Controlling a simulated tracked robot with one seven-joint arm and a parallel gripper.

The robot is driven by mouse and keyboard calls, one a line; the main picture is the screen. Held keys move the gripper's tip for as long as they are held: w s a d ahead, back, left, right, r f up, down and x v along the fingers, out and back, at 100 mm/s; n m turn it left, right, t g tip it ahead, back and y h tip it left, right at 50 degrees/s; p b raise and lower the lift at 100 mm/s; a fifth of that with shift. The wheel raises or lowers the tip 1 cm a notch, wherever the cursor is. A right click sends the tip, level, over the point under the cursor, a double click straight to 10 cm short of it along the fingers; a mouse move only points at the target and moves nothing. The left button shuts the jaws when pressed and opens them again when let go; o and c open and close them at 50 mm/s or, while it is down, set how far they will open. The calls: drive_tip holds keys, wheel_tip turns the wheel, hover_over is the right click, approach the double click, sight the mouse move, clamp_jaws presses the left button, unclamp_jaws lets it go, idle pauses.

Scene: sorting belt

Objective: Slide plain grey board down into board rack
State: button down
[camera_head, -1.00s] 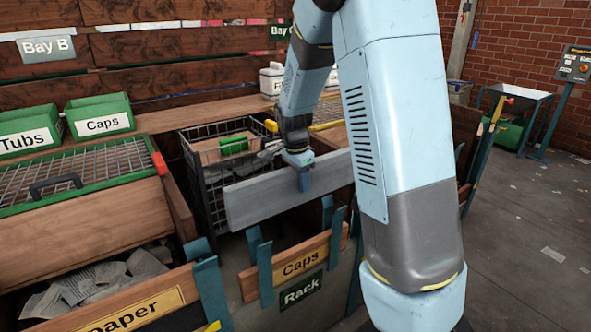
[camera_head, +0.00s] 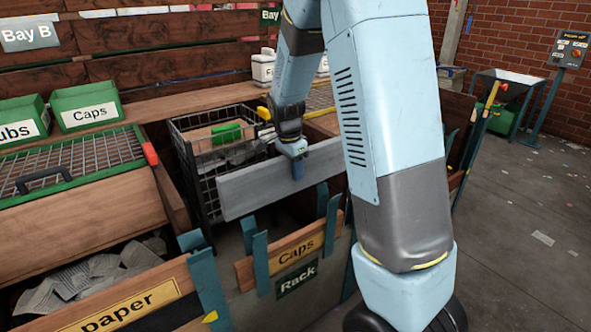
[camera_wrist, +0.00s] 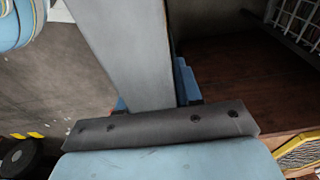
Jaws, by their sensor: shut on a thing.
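The plain grey board (camera_head: 255,187) is a long flat plank, held on edge above the rack area in the head view. My gripper (camera_head: 297,172) is shut on the board's upper edge near its middle. In the wrist view the board (camera_wrist: 125,45) runs away from my gripper (camera_wrist: 150,103), between the fingers. The board rack (camera_head: 297,281) carries a "Rack" label and a "Caps" board (camera_head: 292,252), with blue upright posts (camera_head: 261,262) at its sides. The grey board is behind and above these posts, apart from them as far as I can see. My arm hides the board's right end.
A black wire basket (camera_head: 205,180) with papers and a green item stands behind the board. A "paper" bin (camera_head: 125,305) is at the lower left. Green tubs (camera_head: 85,107) stand on the ledge. Open floor (camera_head: 530,210) lies to the right.

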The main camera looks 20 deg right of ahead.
sight(290, 187)
drive_tip(key=shift+w, duration=0.1)
drive_tip(key=shift+f, duration=9.05)
drive_tip(key=shift+f, duration=0.3)
drive_tip(key=shift+f, duration=0.35)
drive_tip(key=c, duration=0.7)
unclamp_jaws()
drive_tip(key=r, duration=0.4)
drive_tip(key=a+r, duration=0.1)
drive_tip(key=r, duration=0.8)
drive_tip(key=shift+s+a+r, duration=0.25)
